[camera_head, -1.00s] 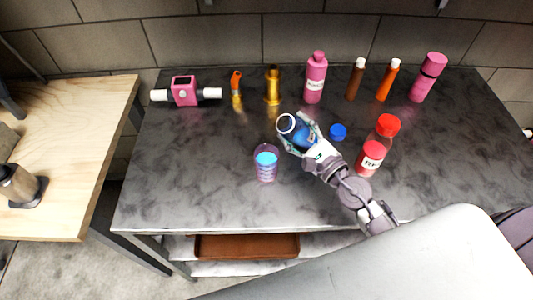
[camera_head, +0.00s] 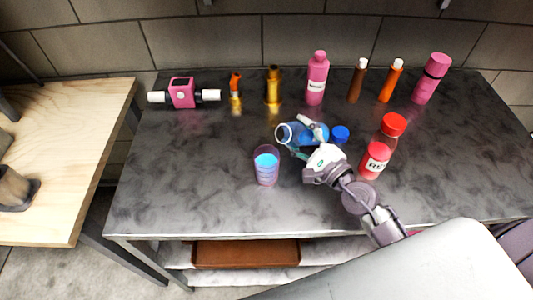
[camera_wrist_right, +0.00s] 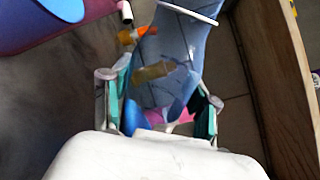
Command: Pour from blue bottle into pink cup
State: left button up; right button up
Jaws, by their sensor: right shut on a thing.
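The blue bottle (camera_head: 309,133) is held on its side in the head view, its open white-rimmed mouth facing left. My right gripper (camera_head: 308,138) is shut around its body. In the right wrist view the see-through blue bottle (camera_wrist_right: 172,60) lies between the two fingers. The pink cup (camera_head: 266,170) is translucent and stands upright on the table with blue liquid inside. It is left of and nearer than the bottle mouth. In the wrist view the cup (camera_wrist_right: 35,28) shows at the top left. No stream of liquid is visible. My left gripper is out of view.
A blue cap (camera_head: 340,134) lies right of the bottle. A red bottle (camera_head: 378,150) stands close to my right gripper. A pink bottle (camera_head: 316,80), tubes, fittings and a pink valve (camera_head: 182,93) line the back. The table's (camera_head: 190,190) front left is clear.

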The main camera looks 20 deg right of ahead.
aim_at(302, 127)
jog(key=shift+d+r+n, duration=0.2)
jog(key=shift+r+n, duration=0.05)
jog(key=shift+n, duration=0.55)
dwell(1.4)
jog(key=shift+w+d+r+n, duration=0.1)
jog(key=shift+r+n, duration=0.55)
jog(key=shift+n, duration=0.25)
dwell(1.6)
jog(key=shift+a+r+n+y+p, duration=0.2)
jog(key=shift+r+n+p, duration=0.25)
jog(key=shift+n, duration=0.15)
jog(key=shift+a+r+n+y+p, duration=0.1)
jog(key=shift+a+r+n+p, duration=0.1)
jog(key=shift+r+n+p, duration=0.3)
dwell(2.2)
